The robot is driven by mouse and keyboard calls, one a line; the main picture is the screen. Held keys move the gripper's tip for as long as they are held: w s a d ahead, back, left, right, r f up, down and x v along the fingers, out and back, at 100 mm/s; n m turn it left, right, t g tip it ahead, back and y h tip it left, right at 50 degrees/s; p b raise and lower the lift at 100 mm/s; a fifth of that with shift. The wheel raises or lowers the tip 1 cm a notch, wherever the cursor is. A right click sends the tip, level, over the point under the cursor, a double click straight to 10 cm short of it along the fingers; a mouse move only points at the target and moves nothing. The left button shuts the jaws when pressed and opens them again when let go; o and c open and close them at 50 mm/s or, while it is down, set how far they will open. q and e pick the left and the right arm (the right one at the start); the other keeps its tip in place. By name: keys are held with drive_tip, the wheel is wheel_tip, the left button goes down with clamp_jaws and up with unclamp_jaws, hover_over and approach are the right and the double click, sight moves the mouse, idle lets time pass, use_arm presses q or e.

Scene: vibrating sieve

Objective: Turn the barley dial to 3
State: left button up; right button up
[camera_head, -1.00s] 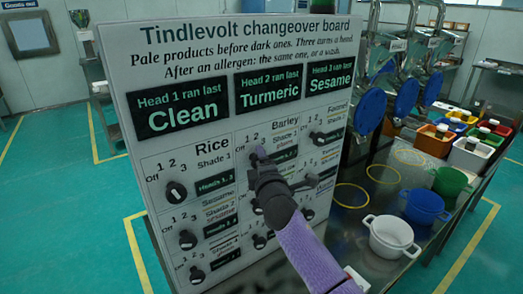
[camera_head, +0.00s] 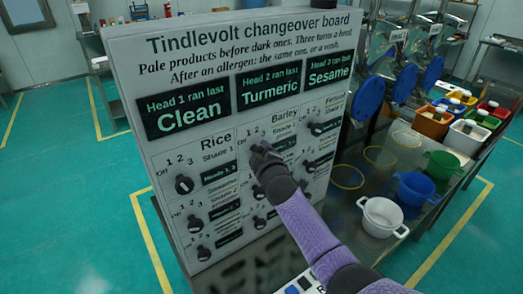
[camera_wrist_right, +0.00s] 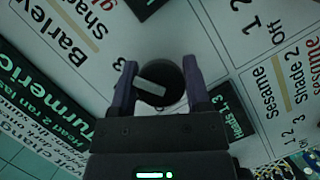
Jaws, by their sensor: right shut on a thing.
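The barley dial (camera_wrist_right: 150,85) is a dark round knob with a pale grey bar across it. It sits on the white changeover board (camera_head: 105,75), under the Barley label. My right gripper (camera_wrist_right: 157,76) has its two purple fingers on either side of the knob, shut on it. In the head view my right gripper (camera_head: 258,150) comes from the lower right and covers most of this dial and part of its number scale. Which number the bar points at cannot be told. My left gripper is not in view.
The rice dial (camera_head: 184,185) is left of the barley dial, and the fennel dial (camera_head: 315,128) is right of it. More dials lie below. White (camera_head: 381,216), blue (camera_head: 415,188) and green (camera_head: 443,165) pots stand on the table at right.

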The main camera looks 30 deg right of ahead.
drive_tip(key=shift+f, duration=0.1)
idle(0.3)
drive_tip(key=o, duration=1.3)
drive_tip(key=shift+s, duration=0.4)
drive_tip(key=p+v, duration=0.2)
drive_tip(key=v, duration=0.7)
drive_tip(key=shift+s, duration=0.1)
drive_tip(key=shift+a, duration=0.1)
